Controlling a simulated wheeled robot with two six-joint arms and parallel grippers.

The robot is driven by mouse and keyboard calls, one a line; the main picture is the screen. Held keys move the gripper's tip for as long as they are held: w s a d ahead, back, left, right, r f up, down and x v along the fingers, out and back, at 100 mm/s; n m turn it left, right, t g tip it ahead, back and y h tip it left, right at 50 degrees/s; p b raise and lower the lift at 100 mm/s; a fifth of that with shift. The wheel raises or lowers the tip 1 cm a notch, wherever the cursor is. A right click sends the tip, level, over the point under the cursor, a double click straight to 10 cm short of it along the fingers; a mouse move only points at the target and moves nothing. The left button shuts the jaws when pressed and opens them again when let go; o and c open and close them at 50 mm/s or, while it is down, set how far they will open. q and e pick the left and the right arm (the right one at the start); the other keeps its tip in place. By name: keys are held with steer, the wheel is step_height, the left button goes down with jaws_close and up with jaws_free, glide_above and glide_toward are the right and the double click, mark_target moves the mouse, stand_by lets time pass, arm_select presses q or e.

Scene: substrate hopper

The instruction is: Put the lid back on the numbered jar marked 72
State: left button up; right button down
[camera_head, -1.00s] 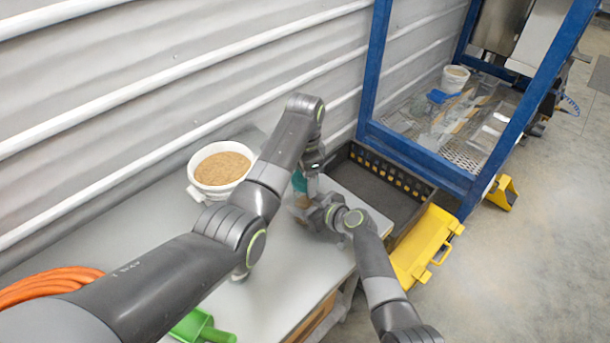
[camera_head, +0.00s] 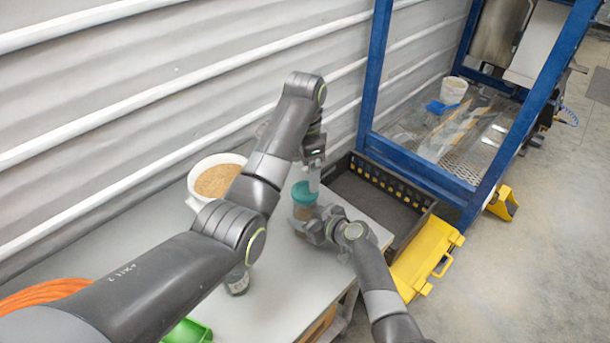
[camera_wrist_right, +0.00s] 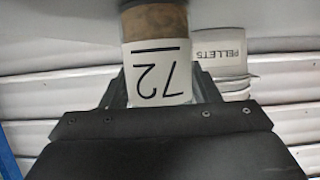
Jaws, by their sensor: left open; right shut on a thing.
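The jar marked 72 (camera_head: 302,212) has brown contents, and its white label (camera_wrist_right: 158,72) shows upside down in the right wrist view. My right gripper (camera_head: 322,226) is shut on the jar's lower part, at the far end of the table. The teal lid (camera_head: 304,193) sits on top of the jar and looks level; how tightly it sits cannot be told. My left gripper (camera_head: 314,176) is open just above the lid, pointing down, and appears clear of it. The right wrist view does not show the lid.
A white bucket of brown pellets (camera_head: 217,181) stands near the wall, partly behind my left arm. Another jar (camera_head: 238,283) stands on the table (camera_head: 275,300) under that arm. A black crate (camera_head: 375,194) and yellow case (camera_head: 428,252) lie beyond the table's end.

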arm_select(q)
steer(key=shift+r, duration=0.1)
arm_select(e)
steer(key=shift+c, duration=2.1)
jaws_free()
steer(key=shift+d, duration=0.1)
arm_select(q)
step_height(320, 180, down, 3)
steer(key=b, duration=0.2)
steer(key=shift+r+b, duration=0.1)
steer(key=shift+b, duration=0.3)
arm_select(e)
steer(key=v, duration=1.7)
steer(key=shift+s+r, duration=0.1)
steer(key=shift+s, duration=0.05)
